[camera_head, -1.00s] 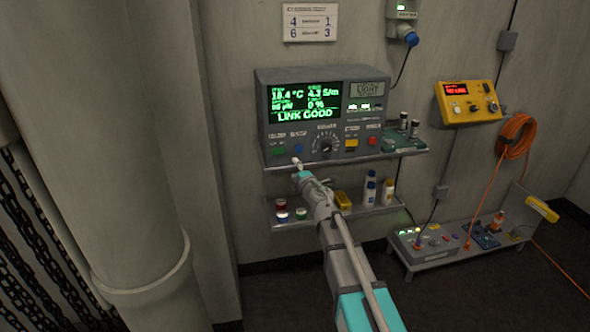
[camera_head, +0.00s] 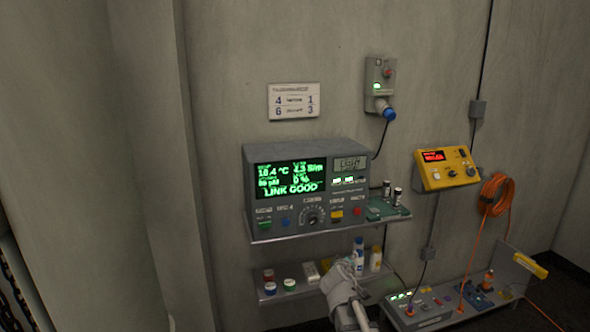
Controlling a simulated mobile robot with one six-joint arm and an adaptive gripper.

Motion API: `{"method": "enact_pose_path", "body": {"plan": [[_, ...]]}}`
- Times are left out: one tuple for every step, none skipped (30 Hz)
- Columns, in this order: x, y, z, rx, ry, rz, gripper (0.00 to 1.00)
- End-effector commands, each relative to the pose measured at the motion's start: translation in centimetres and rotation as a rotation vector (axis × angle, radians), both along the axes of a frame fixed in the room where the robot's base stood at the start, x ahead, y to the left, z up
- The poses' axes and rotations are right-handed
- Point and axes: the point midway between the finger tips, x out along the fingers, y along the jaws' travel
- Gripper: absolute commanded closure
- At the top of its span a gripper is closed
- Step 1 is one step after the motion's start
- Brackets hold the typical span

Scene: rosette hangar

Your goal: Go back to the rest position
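My gripper (camera_head: 340,275) is at the bottom middle of the head view, in front of the lower shelf (camera_head: 330,285). It looks small and blurred, so I cannot tell whether its fingers are open or shut. I see nothing clearly held in it. The grey instrument (camera_head: 300,228) stands on the upper shelf, above and apart from my gripper. Its green screen (camera_head: 290,178) reads "LINK GOOD". Part of the lower shelf and some of what stands on it are hidden behind my arm.
Small jars (camera_head: 270,288) and upright bottles (camera_head: 376,258) stand on the lower shelf close around my gripper. A thick grey column fills the left.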

Motion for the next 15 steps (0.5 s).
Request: {"method": "enact_pose_path", "body": {"plan": [[-1.5, -1.0, -0.2, 0.048, 0.045, -0.052, 0.29], [-2.2, -1.6, -0.7, 0.078, 0.075, -0.084, 0.29], [-3.2, -2.2, -1.2, 0.118, 0.116, -0.126, 0.29], [-4.1, -2.7, -1.7, 0.148, 0.148, -0.156, 0.29], [-4.9, -3.0, -2.1, 0.178, 0.18, -0.184, 0.29], [-6.0, -3.4, -2.7, 0.219, 0.225, -0.222, 0.29], [-6.9, -3.6, -3.1, 0.249, 0.259, -0.247, 0.29], [-7.8, -3.8, -3.5, 0.279, 0.294, -0.273, 0.29], [-9.1, -4.0, -4.1, 0.318, 0.342, -0.306, 0.29], [-10.0, -4.1, -4.4, 0.347, 0.378, -0.329, 0.29], [-11.0, -4.1, -4.8, 0.376, 0.415, -0.351, 0.29], [-12.3, -4.1, -5.2, 0.416, 0.467, -0.379, 0.29], [-13.3, -3.9, -5.4, 0.445, 0.505, -0.398, 0.29], [-14.3, -3.8, -5.7, 0.473, 0.545, -0.416, 0.29], [-15.7, -3.6, -5.9, 0.511, 0.598, -0.439, 0.29]]}}
